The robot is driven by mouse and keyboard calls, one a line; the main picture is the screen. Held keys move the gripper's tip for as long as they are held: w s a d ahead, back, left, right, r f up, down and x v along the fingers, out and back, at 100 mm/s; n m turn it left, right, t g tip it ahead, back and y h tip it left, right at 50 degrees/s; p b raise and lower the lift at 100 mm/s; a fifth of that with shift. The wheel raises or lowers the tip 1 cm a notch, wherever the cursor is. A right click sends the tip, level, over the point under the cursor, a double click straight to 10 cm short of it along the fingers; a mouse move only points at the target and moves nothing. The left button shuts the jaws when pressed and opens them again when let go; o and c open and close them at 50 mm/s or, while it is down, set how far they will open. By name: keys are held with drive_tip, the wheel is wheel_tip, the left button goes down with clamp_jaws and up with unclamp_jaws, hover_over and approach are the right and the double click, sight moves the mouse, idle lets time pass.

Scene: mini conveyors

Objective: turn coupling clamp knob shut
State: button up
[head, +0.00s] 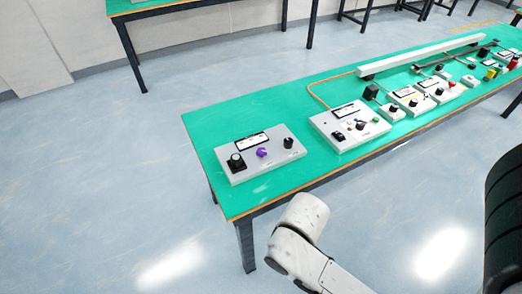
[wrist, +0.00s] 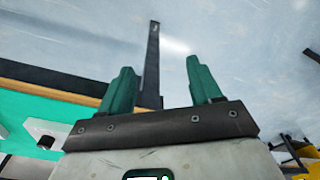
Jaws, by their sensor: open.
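Several control panels with knobs stand on a green table (head: 215,125); I cannot tell which knob is the coupling clamp knob. The nearest grey panel (head: 275,165) carries a large black knob (head: 236,161), a purple knob (head: 262,152) and a smaller black knob (head: 288,142). A second white panel (head: 325,122) to its right has small dark and coloured controls. My gripper (wrist: 159,68) shows in the wrist view with its two green fingers apart and nothing between them. It does not show in the head view.
A long white rail (head: 420,55) runs along the table's back, with several smaller units along its right half. In the wrist view, the wooden table edge (wrist: 50,91) lies left of the fingers, with a dark bar (wrist: 152,60) beyond them. The floor (head: 110,190) at left is clear.

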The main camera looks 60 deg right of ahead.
drive_tip(key=w+d+n, duration=0.1)
drive_tip(key=w+n, duration=0.1)
drive_tip(key=w, duration=0.4)
drive_tip(key=w+d+r+n+y, duration=0.1)
drive_tip(key=w+d+n, duration=0.1)
drive_tip(key=w, duration=0.5)
drive_tip(key=w+d+r+n, duration=0.1)
drive_tip(key=w+n, duration=0.2)
drive_tip(key=w, duration=0.4)
drive_tip(key=shift+d+n+t+y, duration=0.3)
drive_tip(key=shift+n+y, duration=0.1)
drive_tip(key=w+d+r+n, duration=0.2)
drive_tip(key=d, duration=0.4)
drive_tip(key=w+d+r+n, duration=0.2)
drive_tip(key=d+r, duration=0.1)
drive_tip(key=d, duration=0.2)
wheel_tip(320, 180, up, 3)
drive_tip(key=n+g+h, duration=0.2)
hover_over(261, 151)
wheel_tip(261, 151, down, 11)
drive_tip(key=shift+r+b, duration=0.2)
drive_tip(key=shift+b, duration=0.1)
drive_tip(key=shift+w, duration=0.1)
drive_tip(key=c, duration=1)
